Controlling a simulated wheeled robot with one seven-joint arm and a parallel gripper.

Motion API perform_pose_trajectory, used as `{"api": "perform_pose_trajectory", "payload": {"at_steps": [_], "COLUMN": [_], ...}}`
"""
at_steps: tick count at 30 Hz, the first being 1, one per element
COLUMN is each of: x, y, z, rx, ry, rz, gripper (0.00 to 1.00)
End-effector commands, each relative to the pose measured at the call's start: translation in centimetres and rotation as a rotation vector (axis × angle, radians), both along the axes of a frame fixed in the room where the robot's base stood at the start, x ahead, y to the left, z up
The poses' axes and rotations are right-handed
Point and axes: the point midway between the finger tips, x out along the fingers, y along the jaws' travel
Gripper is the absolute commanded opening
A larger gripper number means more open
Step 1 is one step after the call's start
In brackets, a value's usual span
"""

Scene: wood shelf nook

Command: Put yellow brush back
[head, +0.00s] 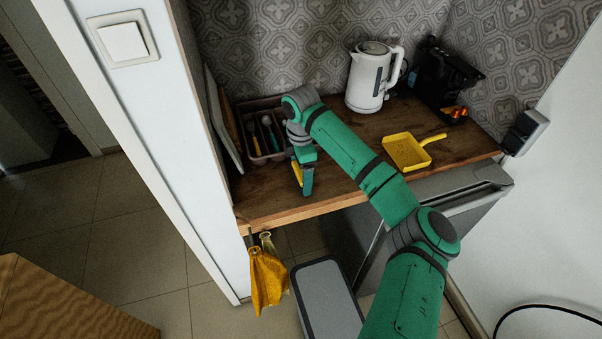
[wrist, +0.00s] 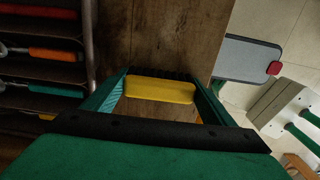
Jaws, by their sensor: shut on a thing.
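The yellow brush (wrist: 160,91) sits between the two fingers of my gripper (wrist: 161,76) in the wrist view, with a dark bristle edge along its far side. In the head view my gripper (head: 303,178) points down over the front left of the wooden counter, shut on the brush. Only a small yellow part of the brush (head: 297,172) shows there; the rest is hidden by the gripper. I cannot tell whether the brush touches the counter. A yellow dustpan (head: 405,153) lies on the counter to the right, its handle pointing right, apart from my gripper.
A cutlery tray (head: 249,106) with several utensils stands left of my gripper. A white kettle (head: 368,80) and a black coffee machine (head: 438,78) stand at the back. Yellow cloths (head: 267,277) hang below the counter's front edge. Bare counter (head: 345,135) lies between tray and dustpan.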

Motion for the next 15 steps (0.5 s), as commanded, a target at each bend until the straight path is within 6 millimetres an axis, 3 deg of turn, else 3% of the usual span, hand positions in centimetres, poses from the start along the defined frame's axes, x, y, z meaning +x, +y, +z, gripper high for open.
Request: {"api": "perform_pose_trajectory", "payload": {"at_steps": [2,3,5,15], "x": [-0.02,-0.01,0.0,0.01], "y": [-0.01,-0.09,-0.13,-0.02], "z": [-0.23,-0.24,-0.21,-0.03], "rx": [0.001,0.0,0.0,0.0], "ry": [0.0,0.0,0.0,0.0], "rz": [0.0,-0.001,-0.002,0.0], "gripper": [0.57,0.83,0.97,0.97]}}
